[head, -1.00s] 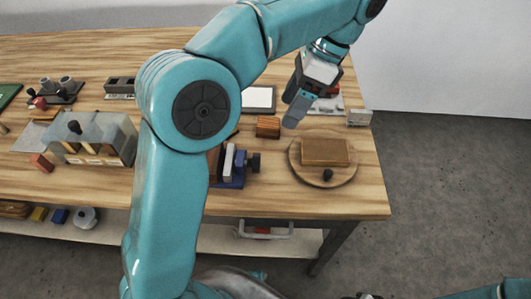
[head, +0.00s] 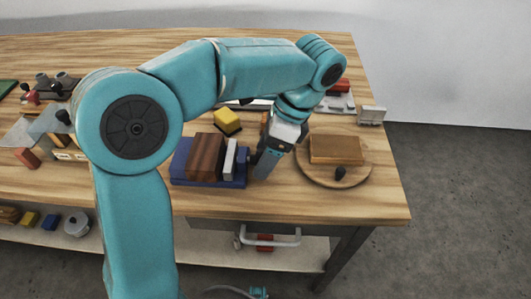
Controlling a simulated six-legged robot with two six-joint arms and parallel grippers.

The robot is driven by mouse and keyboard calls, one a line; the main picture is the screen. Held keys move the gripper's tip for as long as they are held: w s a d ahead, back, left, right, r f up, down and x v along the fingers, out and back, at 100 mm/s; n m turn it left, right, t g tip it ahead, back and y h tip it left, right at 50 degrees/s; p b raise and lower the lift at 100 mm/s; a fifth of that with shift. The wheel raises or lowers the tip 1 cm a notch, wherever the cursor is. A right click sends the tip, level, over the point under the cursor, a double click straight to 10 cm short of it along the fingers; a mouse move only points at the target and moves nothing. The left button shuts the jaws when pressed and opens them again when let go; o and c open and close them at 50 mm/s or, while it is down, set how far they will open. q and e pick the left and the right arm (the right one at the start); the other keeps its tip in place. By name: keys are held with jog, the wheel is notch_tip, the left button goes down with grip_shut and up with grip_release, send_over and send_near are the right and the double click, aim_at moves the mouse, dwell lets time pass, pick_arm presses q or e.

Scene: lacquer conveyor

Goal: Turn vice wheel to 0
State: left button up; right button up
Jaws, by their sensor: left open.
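The vice (head: 181,168) has a blue base and stands on the wooden bench near its front edge. A brown block sits between its jaws, beside a pale grey plate. The vice wheel is at the vice's right end; a dark bit of it (head: 252,158) shows, and my gripper hides most of it. My left gripper (head: 264,168) is open and points down at the wheel, close to the vice's right side. I cannot tell whether its fingers are around the wheel or touching it. The wheel's markings cannot be read. My right gripper is out of view.
A round wooden board (head: 365,174) with a brown block (head: 335,149) and a dark knob (head: 340,173) is right of the gripper. A yellow-topped block (head: 227,122) lies behind the vice. A drawer handle (head: 270,240) sits under the bench's front edge.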

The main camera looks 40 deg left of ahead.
pick_arm(q)
jog(key=c, duration=1.1)
jog(key=shift+o, duration=0.2)
jog(key=t, duration=0.1)
jog(key=t+y+b, duration=0.1)
jog(key=shift+s+d+f+n+t+y, duration=0.1)
jog(key=shift+s+d+n+t+y, duration=0.1)
jog(key=shift+s+n+t+y, duration=0.1)
jog(key=shift+s+d+f+n+t+y+b, duration=0.15)
jog(key=shift+n+t+y+b, duration=0.15)
jog(key=shift+t+y+b, duration=0.6)
jog(key=t+b, duration=0.1)
jog(key=t+y+b, duration=0.1)
jog(key=t+b, duration=0.1)
jog(key=shift+s+d+f+n, duration=0.1)
jog(key=shift+s+n, duration=0.1)
jog(key=shift+n, duration=0.2)
jog(key=shift+t+y+b, duration=0.4)
jog(key=shift+y+b, duration=0.1)
jog(key=shift+b, duration=0.2)
